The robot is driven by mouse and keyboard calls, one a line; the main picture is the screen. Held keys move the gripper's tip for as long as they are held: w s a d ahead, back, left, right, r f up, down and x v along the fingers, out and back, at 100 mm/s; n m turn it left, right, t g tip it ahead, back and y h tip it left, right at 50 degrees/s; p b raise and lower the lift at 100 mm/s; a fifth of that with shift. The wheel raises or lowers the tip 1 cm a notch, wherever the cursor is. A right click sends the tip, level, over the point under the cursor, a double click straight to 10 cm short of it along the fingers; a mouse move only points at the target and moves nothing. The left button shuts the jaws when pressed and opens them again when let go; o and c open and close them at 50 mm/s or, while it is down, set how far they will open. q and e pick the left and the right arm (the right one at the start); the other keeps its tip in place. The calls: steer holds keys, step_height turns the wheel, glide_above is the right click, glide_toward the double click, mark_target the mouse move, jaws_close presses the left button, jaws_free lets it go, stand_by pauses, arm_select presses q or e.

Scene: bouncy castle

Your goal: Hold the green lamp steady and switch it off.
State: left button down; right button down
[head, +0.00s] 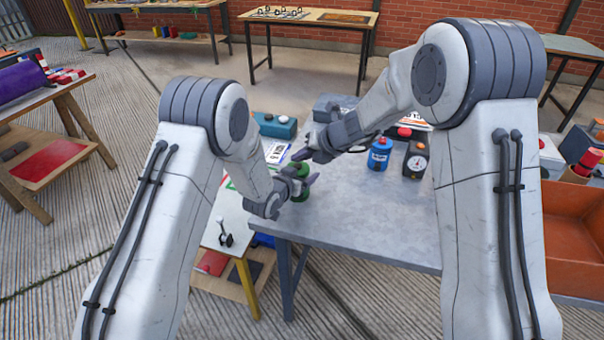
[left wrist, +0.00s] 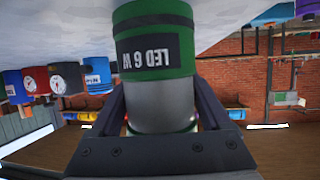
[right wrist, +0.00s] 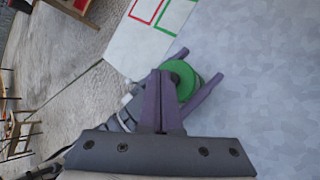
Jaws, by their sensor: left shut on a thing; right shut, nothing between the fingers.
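The green lamp (head: 302,168) stands upright near the left edge of the grey table (head: 350,215), mostly hidden by my grippers. My left gripper (head: 300,184) is shut on the lamp, a finger on each side. My right gripper (head: 304,156) is shut and empty, just above the lamp. In the right wrist view its tips (right wrist: 160,72) overlap the left side of the lamp's round green top (right wrist: 183,80). I cannot tell whether they touch.
A blue bottle (head: 380,155) and a black dial device (head: 416,160) stand farther right on the table. An orange bin (head: 580,248) is at the right. A lower table with a lever (head: 225,235) adjoins at left. The table's front middle is clear.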

mark_target(300, 170)
steer(key=shift+r, duration=3)
